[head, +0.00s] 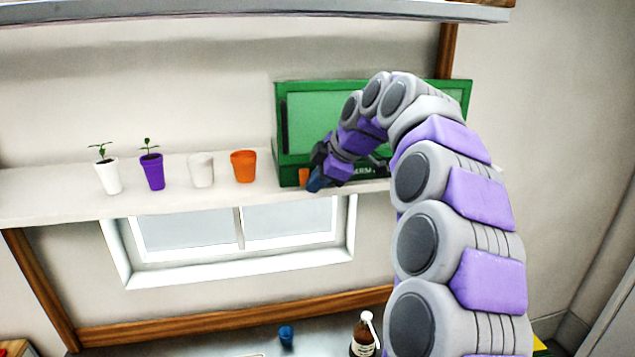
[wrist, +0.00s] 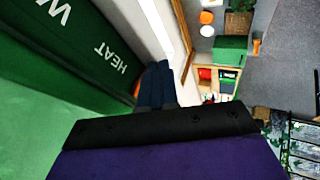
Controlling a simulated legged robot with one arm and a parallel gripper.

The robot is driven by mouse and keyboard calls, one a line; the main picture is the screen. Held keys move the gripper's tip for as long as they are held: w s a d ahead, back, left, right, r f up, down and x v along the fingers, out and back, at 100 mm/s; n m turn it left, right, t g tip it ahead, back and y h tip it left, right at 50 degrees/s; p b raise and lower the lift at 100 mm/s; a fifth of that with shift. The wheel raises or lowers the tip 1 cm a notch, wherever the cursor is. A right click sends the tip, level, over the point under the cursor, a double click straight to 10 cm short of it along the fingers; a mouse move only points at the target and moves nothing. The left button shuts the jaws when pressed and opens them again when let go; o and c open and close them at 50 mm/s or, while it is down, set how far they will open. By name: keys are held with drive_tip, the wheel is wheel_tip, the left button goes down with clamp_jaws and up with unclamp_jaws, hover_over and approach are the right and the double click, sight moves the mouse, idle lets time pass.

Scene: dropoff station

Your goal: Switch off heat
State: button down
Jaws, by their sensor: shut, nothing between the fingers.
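A green box-like device (head: 281,150) stands on the right part of the shelf, partly hidden by my arm. Its front carries white lettering, partly covered; in the wrist view the green panel (wrist: 40,60) shows the word HEAT. A small orange part (head: 304,176) sits low on its front left, and an orange sliver (wrist: 137,88) shows below HEAT in the wrist view. My gripper (head: 315,184) is shut and empty, its dark blue fingertips (wrist: 155,84) right beside the orange part. I cannot tell whether they touch it. The fingers hide most of it in the wrist view.
On the shelf (head: 50,190) left of the device stand a white pot with a plant (head: 108,178), a purple pot with a plant (head: 152,173), a white pot (head: 201,171) and an orange pot (head: 243,167). A brown bottle (head: 363,338) and a blue item (head: 286,335) stand below.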

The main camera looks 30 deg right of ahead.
drive_tip(key=shift+f+b, duration=0.1)
drive_tip(key=shift+b, duration=0.2)
drive_tip(key=shift+w+t+b, duration=0.15)
drive_tip(key=shift+t+b, duration=0.35)
drive_tip(key=shift+b, duration=0.5)
